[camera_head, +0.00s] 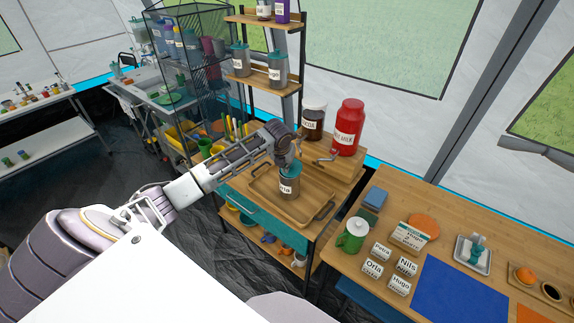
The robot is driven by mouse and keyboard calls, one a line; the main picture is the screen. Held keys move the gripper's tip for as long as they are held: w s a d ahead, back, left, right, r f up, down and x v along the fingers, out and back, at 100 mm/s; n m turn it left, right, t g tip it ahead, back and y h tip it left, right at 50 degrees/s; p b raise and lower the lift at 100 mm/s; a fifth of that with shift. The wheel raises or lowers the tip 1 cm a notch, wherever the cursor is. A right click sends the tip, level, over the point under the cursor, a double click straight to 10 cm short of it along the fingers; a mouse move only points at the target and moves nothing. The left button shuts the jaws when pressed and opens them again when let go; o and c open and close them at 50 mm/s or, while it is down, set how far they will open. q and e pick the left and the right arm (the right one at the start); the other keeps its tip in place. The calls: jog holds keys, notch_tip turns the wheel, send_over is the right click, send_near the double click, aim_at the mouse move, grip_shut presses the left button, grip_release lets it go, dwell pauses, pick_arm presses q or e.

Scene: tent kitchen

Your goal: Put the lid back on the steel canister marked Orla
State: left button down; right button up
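The steel canister marked Orla (289,188) stands upright on a wooden tray (262,205); the first letter of its label is hard to read. My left gripper (288,157) reaches in from the left and points down right over the canister's top. It hides the rim, so I cannot tell whether the fingers are open or shut, or whether they touch the canister. My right gripper is not in view.
A red jar (348,128) and a dark jar (313,122) stand just behind the tray. A shelf (262,89) with canisters rises at the back. On the right table are a green mug (352,236), name cards (373,269) and a blue mat (455,295).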

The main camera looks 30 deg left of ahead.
pick_arm(q)
jog(key=shift+s+a, duration=0.2)
jog(key=shift+s, duration=0.05)
dwell(0.9)
jog(key=shift+s+a+r, duration=0.15)
jog(key=shift+s+r, duration=0.05)
jog(key=shift+s, duration=0.3)
jog(key=shift+s+a+r, duration=0.1)
jog(key=shift+s+r, duration=0.05)
jog(key=shift+s, duration=0.35)
dwell(1.7)
jog(key=c, duration=2.2)
grip_release()
jog(key=o, duration=0.5)
jog(key=shift+o, duration=0.3)
jog(key=o, duration=0.4)
jog(key=shift+r, duration=0.1)
notch_tip(320, 180, up, 7)
